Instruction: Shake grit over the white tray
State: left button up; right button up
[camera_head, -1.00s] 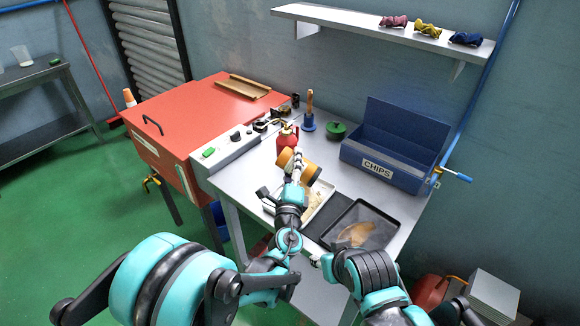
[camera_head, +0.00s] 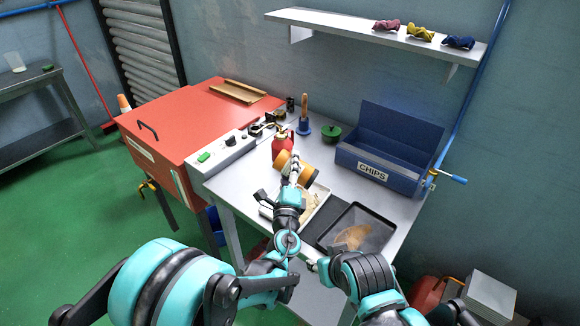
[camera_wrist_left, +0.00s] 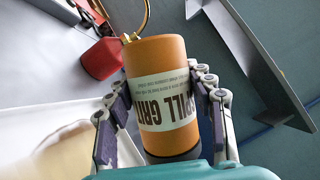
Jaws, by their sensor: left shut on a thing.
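My left gripper (camera_head: 291,170) is shut on an orange grit canister (camera_head: 306,173). In the left wrist view the canister (camera_wrist_left: 160,75) sits between both fingers, with a white label whose lettering is upside down. The white tray (camera_head: 323,194) lies on the grey table, partly hidden below my left gripper and the canister. It holds something tan; its pale edge also shows in the left wrist view (camera_wrist_left: 45,115). I cannot see grit falling.
A black tray (camera_head: 384,220) with a brown heap lies right of the white tray. A red can (camera_head: 283,143), a wooden-handled tool (camera_head: 304,122) and a green container (camera_head: 331,134) stand behind. A blue CHIPS box (camera_head: 357,160) and a red cabinet (camera_head: 190,125) flank the space.

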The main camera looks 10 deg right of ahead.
pick_arm(q)
jog(key=shift+w+d, duration=1.45)
jog(key=shift+d, duration=0.2)
jog(key=shift+w+a, duration=1.45)
jog(key=shift+w, duration=0.2)
jog(key=shift+s+a, duration=1.5)
jog(key=shift+a, duration=0.25)
jog(key=shift+s+a, duration=1.5)
jog(key=shift+a, duration=0.2)
jog(key=shift+s+a, duration=1.45)
jog(key=shift+a, duration=0.25)
